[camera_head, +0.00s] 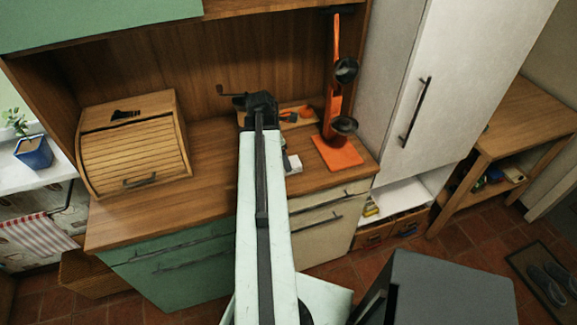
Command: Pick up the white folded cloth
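A small whitish flat item (294,163) lies on the wooden counter, just right of my arm. It could be the white folded cloth, but it is too small and too covered by my arm to be sure. My arm reaches from the bottom centre up over the counter. My gripper (261,108) is near the dark shape at the arm's far end, above and slightly left of the whitish item. Its fingers cannot be made out, nor whether they hold anything.
A wooden roll-top bread box (135,150) stands left on the counter (212,190). An orange stand with black parts (338,152) stands right, by a shallow tray (300,113) with small items. A tall white cabinet (425,85) borders the right. The counter between box and arm is clear.

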